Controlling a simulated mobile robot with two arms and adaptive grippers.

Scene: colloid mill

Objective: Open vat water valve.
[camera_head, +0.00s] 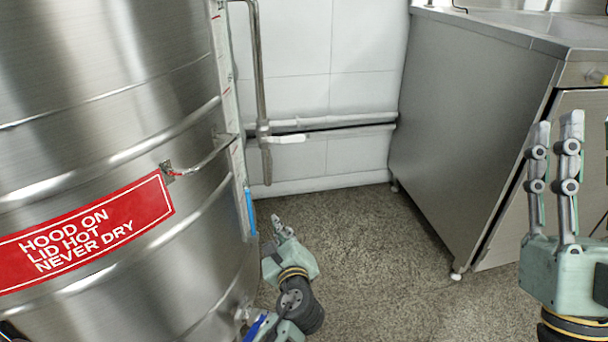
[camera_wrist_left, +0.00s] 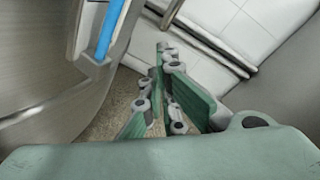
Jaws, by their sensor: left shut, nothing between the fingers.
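The steel vat (camera_head: 100,110) fills the left of the head view. Beside it, a pipe (camera_head: 262,60) comes down the wall with a white lever (camera_head: 288,138) near its lower end. A blue lever-like part (camera_head: 255,328) shows low by the vat, partly hidden by my left arm. I cannot tell which is the water valve. My left gripper (camera_head: 278,226) is shut and empty, low beside the vat; its fingers (camera_wrist_left: 168,90) also show in the left wrist view. My right gripper (camera_head: 585,122) is at the right edge, fingers up, apart and empty, partly cut off.
A blue strip stands on the vat's gauge (camera_head: 250,212). A steel cabinet (camera_head: 460,110) stands at the right. Speckled floor (camera_head: 370,250) is clear between vat and cabinet.

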